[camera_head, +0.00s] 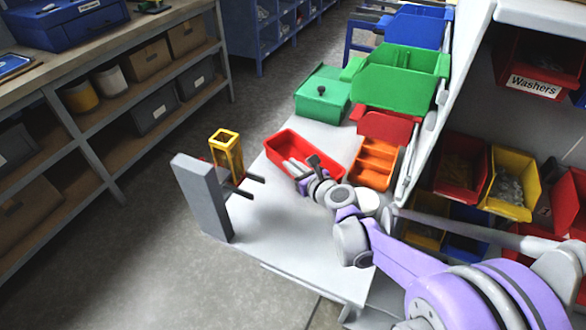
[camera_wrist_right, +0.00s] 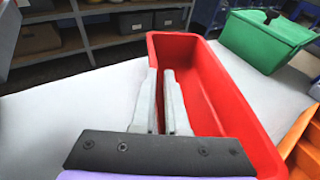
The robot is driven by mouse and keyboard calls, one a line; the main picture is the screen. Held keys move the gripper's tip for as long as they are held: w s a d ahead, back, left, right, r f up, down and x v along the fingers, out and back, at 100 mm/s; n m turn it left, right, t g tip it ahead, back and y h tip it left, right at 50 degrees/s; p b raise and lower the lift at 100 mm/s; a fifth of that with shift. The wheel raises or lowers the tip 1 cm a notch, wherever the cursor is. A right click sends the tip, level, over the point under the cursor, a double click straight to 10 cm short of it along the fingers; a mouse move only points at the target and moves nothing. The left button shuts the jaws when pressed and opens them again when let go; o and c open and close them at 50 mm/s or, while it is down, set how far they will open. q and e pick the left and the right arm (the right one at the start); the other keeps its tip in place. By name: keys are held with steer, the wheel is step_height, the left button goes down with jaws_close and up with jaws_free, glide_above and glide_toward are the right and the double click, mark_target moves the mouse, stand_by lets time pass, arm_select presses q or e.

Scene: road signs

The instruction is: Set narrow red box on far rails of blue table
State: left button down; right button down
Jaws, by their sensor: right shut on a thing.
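The narrow red box (camera_head: 305,150) is a long open tray on the pale tabletop in the head view. Its red wall and empty inside also show in the right wrist view (camera_wrist_right: 205,75). My right gripper (camera_head: 299,168) is at the box's near long side. In the right wrist view its two grey fingers (camera_wrist_right: 160,100) are closed about that wall, one outside and one inside. The box looks level; whether it touches the tabletop I cannot tell. A blue frame (camera_head: 352,38) stands at the back, partly hidden; its rails cannot be made out. My left gripper is not in view.
A grey post (camera_head: 205,195) with two dark prongs stands at the table's left edge beside a yellow box (camera_head: 227,150). A green lidded box (camera_head: 322,95) and an orange divided tray (camera_head: 374,162) stand close to the red box. The front tabletop (camera_head: 290,245) is clear.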

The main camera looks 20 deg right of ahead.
steer(key=shift+f, duration=0.5)
steer(key=c, duration=0.9)
jaws_free()
steer(key=shift+r, duration=0.1)
